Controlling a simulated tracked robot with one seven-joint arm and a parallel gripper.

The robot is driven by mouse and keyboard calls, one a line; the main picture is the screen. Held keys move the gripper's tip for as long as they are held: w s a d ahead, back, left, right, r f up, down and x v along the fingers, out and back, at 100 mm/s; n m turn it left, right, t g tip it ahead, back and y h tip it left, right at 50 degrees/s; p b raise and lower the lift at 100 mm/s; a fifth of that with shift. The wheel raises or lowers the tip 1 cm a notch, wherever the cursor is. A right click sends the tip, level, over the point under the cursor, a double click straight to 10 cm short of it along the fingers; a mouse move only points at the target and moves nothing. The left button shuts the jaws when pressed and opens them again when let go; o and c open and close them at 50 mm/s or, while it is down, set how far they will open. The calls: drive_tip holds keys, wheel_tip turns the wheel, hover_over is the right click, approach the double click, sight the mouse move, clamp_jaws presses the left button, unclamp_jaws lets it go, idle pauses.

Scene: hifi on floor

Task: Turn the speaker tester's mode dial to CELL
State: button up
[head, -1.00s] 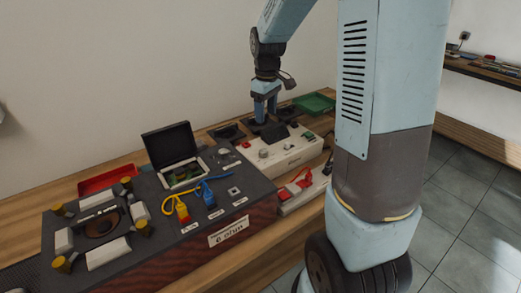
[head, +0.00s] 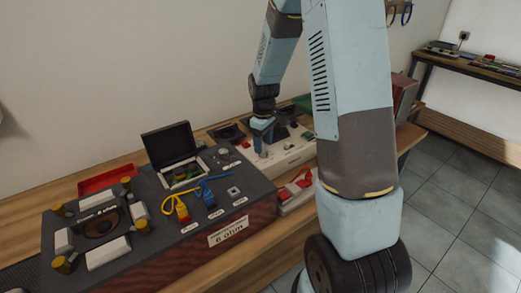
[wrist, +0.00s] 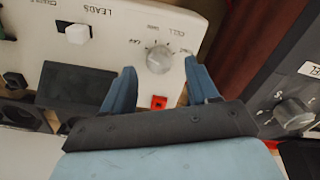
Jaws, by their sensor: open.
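The white speaker tester (head: 292,157) stands on the bench beside the large dark box, partly hidden by my arm. In the wrist view its panel fills the upper left, with a round grey mode dial (wrist: 159,59) and the words CELL and LEADS readable. The dial's other labels and its exact pointer direction are too small to tell. My gripper (wrist: 160,68) is open, its two blue fingers apart with the dial just beyond and between their tips. I cannot tell whether they touch it. In the head view my gripper (head: 262,132) points down over the tester's left part.
A white switch (wrist: 78,34) and a dark block (wrist: 75,86) sit on the tester.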

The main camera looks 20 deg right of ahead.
drive_tip(key=shift+f, duration=1.5)
drive_tip(key=shift+c, duration=0.4)
